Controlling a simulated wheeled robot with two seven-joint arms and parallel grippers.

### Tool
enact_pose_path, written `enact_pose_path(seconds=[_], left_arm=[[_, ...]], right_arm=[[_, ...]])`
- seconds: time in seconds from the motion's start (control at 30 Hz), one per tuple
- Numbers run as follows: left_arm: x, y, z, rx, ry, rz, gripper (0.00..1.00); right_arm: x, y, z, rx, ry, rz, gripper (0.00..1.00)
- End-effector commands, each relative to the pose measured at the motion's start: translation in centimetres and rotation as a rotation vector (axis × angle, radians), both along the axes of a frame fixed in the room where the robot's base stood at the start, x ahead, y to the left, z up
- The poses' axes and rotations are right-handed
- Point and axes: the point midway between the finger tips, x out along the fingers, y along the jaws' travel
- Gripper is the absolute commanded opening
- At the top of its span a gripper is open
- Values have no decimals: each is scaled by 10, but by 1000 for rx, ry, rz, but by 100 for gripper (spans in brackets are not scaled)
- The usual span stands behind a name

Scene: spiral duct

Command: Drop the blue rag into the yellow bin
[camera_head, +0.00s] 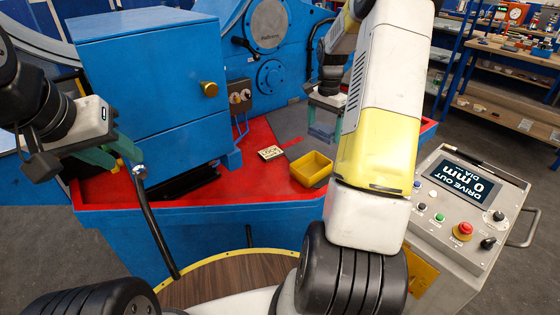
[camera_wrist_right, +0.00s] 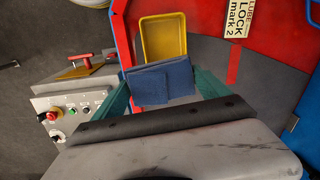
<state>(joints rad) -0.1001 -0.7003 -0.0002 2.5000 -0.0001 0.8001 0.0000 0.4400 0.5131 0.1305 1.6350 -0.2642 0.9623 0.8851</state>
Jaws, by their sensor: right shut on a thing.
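The blue rag (camera_wrist_right: 158,82) is between the green fingers of my right gripper (camera_wrist_right: 163,92) in the right wrist view. In the head view the right gripper (camera_head: 325,112) holds the rag (camera_head: 322,132) above the red and grey worktop. The yellow bin (camera_head: 311,170) stands on the red surface, just below the rag in the head view. In the wrist view the bin (camera_wrist_right: 163,36) is empty and lies just beyond the rag, which overlaps its near edge.
A blue cabinet (camera_head: 155,90) with a brass knob stands at the back left. A small label plate (camera_head: 271,153) lies left of the bin. A control console (camera_head: 455,210) with buttons is at the right. Shelves (camera_head: 510,70) stand behind.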

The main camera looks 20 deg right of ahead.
Motion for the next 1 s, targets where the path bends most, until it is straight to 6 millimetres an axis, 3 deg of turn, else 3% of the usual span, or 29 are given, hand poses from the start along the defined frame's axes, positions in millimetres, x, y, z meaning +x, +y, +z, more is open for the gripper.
enact_pose_path(seconds=[0.17, 0.63, 1.0], left_arm=[[0, 0, 0, 0, 0, 0, 36], [0, 0, 0, 0, 0, 0, 36], [0, 0, 0, 0, 0, 0, 36]], right_arm=[[-3, 4, -2, 1, 2, -8, 48], [-3, 4, -51, 1, 2, -7, 48], [-2, 4, -59, 0, -1, -7, 48]])
